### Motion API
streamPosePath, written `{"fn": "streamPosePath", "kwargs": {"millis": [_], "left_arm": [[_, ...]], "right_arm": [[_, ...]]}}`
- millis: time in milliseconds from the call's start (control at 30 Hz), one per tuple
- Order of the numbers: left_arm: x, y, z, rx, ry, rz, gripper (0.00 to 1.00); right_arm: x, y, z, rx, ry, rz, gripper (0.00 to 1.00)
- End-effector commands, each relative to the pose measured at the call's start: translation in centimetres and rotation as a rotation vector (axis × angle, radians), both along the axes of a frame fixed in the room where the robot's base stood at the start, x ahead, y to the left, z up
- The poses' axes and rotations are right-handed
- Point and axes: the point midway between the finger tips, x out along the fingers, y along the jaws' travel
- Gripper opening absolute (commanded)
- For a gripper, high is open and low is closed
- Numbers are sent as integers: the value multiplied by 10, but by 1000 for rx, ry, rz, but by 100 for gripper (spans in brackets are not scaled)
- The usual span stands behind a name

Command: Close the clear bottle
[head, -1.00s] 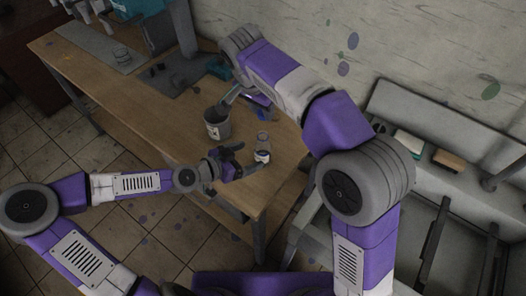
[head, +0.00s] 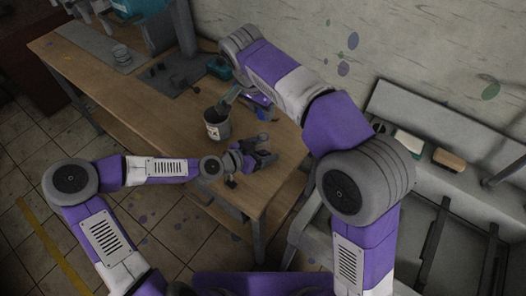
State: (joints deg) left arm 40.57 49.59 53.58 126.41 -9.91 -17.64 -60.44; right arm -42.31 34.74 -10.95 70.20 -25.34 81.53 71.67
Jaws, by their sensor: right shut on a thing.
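The clear bottle (head: 263,138) stands on the wooden table near its right end. Only its upper part shows above my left gripper, which covers the rest. My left gripper (head: 256,160) is right at the bottle, on the near side. I cannot make out whether its fingers touch the bottle or how far apart they are. My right gripper (head: 262,113) is farther back, beyond the bottle and partly behind my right forearm. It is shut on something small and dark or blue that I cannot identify. No bottle cap can be made out.
A grey cup (head: 217,124) with tools in it stands just left of the bottle on the table (head: 130,92). A teal object (head: 219,68) lies farther back. A grey bench (head: 460,185) stands right of the table. The table's front left is clear.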

Motion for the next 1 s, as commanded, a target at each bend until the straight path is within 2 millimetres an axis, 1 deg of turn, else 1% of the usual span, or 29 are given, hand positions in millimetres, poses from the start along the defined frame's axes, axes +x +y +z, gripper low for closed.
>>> {"fn": "streamPosePath", "kwargs": {"millis": [33,67,433,467,567,833,900,1000], "left_arm": [[0,0,0,0,0,0,70],[0,0,0,0,0,0,66],[0,0,0,0,0,-1,9],[0,0,0,0,0,-1,7],[0,0,0,0,0,-1,7],[0,0,0,0,0,0,7],[0,0,0,0,0,0,7],[0,0,0,0,0,0,7]], "right_arm": [[0,0,0,0,0,0,6],[0,0,0,0,0,0,6],[0,0,0,0,0,0,6],[0,0,0,0,0,0,6],[0,0,-5,-1,1,0,6],[-2,1,-43,-2,2,-1,6],[-2,1,-48,-1,1,0,6],[-2,1,-50,-1,-1,0,6]]}}
